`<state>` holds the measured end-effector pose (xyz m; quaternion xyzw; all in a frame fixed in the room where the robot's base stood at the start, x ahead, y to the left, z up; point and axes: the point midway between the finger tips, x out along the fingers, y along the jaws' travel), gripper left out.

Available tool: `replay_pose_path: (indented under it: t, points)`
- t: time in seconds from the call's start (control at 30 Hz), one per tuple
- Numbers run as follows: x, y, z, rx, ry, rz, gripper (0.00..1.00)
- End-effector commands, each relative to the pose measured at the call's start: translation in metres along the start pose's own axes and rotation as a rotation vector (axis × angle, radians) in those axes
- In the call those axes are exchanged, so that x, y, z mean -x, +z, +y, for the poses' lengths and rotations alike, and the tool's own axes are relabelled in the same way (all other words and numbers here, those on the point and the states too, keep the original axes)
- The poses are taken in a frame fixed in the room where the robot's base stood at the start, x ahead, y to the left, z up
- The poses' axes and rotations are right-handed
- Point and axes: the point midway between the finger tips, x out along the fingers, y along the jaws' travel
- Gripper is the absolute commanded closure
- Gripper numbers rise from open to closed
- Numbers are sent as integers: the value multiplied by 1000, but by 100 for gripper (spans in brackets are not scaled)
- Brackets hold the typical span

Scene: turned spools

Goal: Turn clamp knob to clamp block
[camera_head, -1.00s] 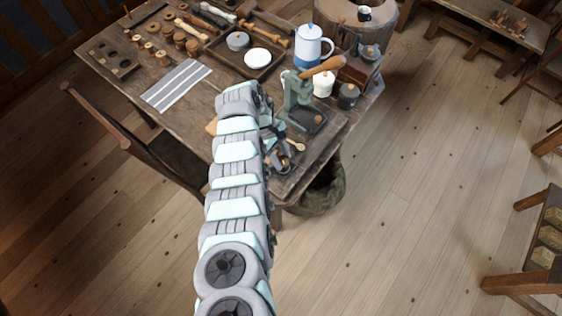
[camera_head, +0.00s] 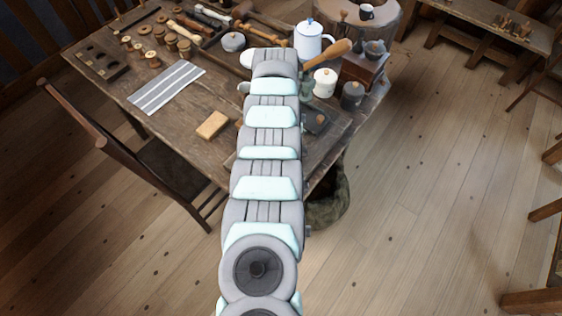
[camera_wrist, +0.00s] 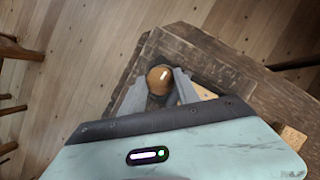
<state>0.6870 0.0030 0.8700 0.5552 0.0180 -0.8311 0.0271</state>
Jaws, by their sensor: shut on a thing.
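In the wrist view my gripper (camera_wrist: 160,88) is shut on a round, shiny wooden knob (camera_wrist: 159,76), with one finger on each side of it. The knob is over a dark area near the table corner. A pale wooden block (camera_head: 212,125) lies flat on the table in the head view, left of my arm. A green press with a wooden handle (camera_head: 328,54) stands behind my arm, mostly hidden. My gripper and the knob are hidden by my arm in the head view. I cannot tell whether anything is clamped.
A striped cloth (camera_head: 167,87) lies at the table's left. A white jug (camera_head: 309,42), a white jar (camera_head: 325,83), a dark jar (camera_head: 352,95) and a wooden grinder box (camera_head: 364,67) stand at the right. A chair (camera_head: 120,145) is by the table's left edge.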

Motion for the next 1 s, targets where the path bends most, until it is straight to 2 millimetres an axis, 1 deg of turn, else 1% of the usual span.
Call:
replay_pose_path:
  t: [0.2, 0.5, 0.73, 1.0]
  points:
    - [0, 0, 1, -159, -67, 2, 100]
    - [0, 1, 2, -303, -126, -2, 100]
    - [-1, 0, 2, -349, -145, 0, 100]
    - [-1, 0, 2, -357, -148, 1, 100]
